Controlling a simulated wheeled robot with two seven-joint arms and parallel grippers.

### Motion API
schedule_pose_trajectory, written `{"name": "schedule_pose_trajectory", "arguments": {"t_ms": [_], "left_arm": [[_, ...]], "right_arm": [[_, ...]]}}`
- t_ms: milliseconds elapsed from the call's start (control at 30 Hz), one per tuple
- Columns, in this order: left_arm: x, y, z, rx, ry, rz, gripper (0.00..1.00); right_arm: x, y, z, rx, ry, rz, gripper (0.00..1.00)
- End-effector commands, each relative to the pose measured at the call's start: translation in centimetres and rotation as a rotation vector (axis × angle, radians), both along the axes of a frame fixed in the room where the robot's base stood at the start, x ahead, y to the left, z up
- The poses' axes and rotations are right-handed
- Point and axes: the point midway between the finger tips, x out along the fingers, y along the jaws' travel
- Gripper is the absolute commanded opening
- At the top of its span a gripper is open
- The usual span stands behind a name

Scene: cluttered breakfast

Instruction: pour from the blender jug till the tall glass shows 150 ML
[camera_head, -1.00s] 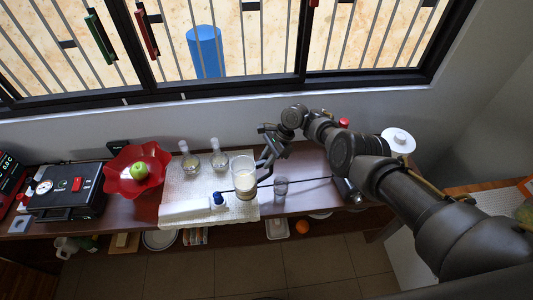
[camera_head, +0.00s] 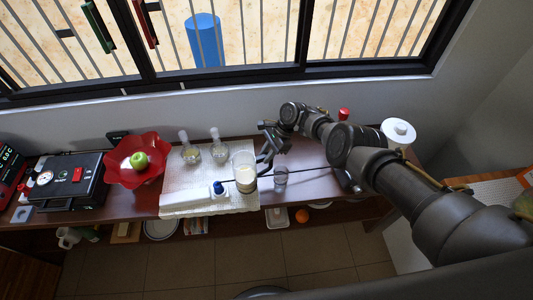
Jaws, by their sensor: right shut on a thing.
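The blender jug (camera_head: 244,172) is clear, with pale creamy liquid inside. It is upright at the right edge of the white cloth, as far as I can tell. My right gripper (camera_head: 262,165) reaches in from the right and is shut on the jug's handle side; the fingertips are small and partly hidden. The tall glass (camera_head: 280,177) is clear and stands on the counter just right of the jug. No liquid or marking can be made out in it at this size. My left gripper is not in view.
A white cloth (camera_head: 175,190) carries two glass bottles (camera_head: 189,150) (camera_head: 219,150) and a blue-capped white carton (camera_head: 200,196). A red bowl (camera_head: 122,172) with a green apple (camera_head: 139,160) and a black appliance (camera_head: 70,182) stand left. A white-lidded container (camera_head: 398,132) is behind my right arm.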

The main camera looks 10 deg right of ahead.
Motion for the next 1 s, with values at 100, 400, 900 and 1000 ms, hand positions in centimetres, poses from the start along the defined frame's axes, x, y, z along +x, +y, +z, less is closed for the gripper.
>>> {"name": "schedule_pose_trajectory", "arguments": {"t_ms": [100,400,900,1000], "left_arm": [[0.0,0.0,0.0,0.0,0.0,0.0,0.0],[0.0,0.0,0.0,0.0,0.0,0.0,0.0],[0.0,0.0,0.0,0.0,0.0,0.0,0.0],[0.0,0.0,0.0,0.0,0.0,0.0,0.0]], "right_arm": [[0.1,0.1,-0.1,0.002,-0.003,0.0,0.0],[0.2,0.1,-0.6,0.003,-0.005,-0.001,0.0],[0.1,0.0,-1.0,0.0,-0.003,-0.001,0.47],[0.0,0.0,-1.2,-0.001,-0.001,-0.001,0.51]]}}
